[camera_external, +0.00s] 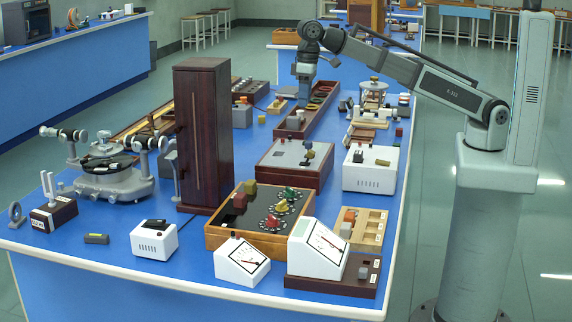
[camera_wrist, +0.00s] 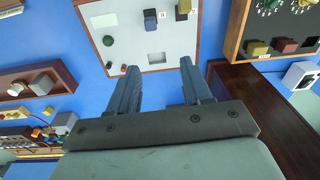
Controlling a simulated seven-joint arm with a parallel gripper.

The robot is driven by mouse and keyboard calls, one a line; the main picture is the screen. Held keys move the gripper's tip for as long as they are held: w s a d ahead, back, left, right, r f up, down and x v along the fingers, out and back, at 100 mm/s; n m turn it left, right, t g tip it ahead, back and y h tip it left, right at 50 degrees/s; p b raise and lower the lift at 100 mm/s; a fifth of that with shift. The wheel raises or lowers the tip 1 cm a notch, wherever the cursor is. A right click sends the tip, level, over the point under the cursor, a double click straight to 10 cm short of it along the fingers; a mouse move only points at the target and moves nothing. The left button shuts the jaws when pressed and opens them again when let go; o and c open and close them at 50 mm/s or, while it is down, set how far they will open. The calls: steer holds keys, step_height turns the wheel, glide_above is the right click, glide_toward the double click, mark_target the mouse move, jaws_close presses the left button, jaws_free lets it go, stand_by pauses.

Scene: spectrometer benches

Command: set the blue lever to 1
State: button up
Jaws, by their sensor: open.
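The grey-topped panel box (camera_external: 280,157) with a dark red-brown rim lies flat on the bench; it also shows in the wrist view (camera_wrist: 125,18). The blue lever (camera_wrist: 150,20) rises from its top, with a small white label beside it; it shows small in the external view (camera_external: 309,146). The label marks are too small to read surely. My gripper (camera_wrist: 159,67) is open and empty, its fingers apart above the panel and not touching the lever.
A tall dark wooden cabinet (camera_external: 203,135) stands left of the panel. A wooden box with dials (camera_external: 218,228) lies in front, and a white instrument box (camera_external: 370,177) stands to the right. A long brown tray (camera_external: 322,108) lies behind, near my gripper.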

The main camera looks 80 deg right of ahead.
mark_target(308, 142)
steer(key=shift+m+g, duration=0.3)
steer(key=f, duration=0.9)
steer(key=s+f, duration=0.1)
steer(key=f, duration=0.4)
steer(key=shift+s+d, duration=0.1)
steer(key=shift+d, duration=0.3)
jaws_close()
